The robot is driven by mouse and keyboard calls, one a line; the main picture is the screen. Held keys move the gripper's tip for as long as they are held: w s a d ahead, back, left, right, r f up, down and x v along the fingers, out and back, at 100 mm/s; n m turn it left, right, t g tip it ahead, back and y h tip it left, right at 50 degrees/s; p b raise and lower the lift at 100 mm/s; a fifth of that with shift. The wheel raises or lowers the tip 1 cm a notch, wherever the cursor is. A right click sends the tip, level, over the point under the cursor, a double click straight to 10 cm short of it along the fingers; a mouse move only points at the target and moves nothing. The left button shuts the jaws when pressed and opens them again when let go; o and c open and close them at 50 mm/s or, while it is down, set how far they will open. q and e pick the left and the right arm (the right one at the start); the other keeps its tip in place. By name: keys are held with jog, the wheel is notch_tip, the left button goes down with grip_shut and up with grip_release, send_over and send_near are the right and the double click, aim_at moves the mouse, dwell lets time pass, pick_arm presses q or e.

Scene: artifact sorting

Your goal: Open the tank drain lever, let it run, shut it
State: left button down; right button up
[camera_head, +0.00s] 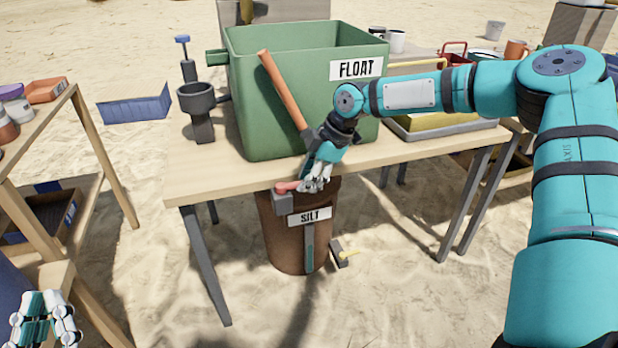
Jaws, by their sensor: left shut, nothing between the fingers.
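The green tank (300,50), labelled FLOAT, stands on the wooden table. At the table's front edge is a grey drain fitting (284,202) with a red lever (288,187), above the brown bucket (280,240) labelled SILT. My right gripper (312,184) is at the right end of the red lever, its fingers overlapping it; I cannot tell whether they grip it. No flow is visible; the bucket's mouth is mostly hidden. My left gripper (42,322) is shut and empty at the bottom left, far from the tank.
A wooden shelf (85,130) stands at left. Sand lies open between.

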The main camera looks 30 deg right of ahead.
jog(key=v, duration=1.2)
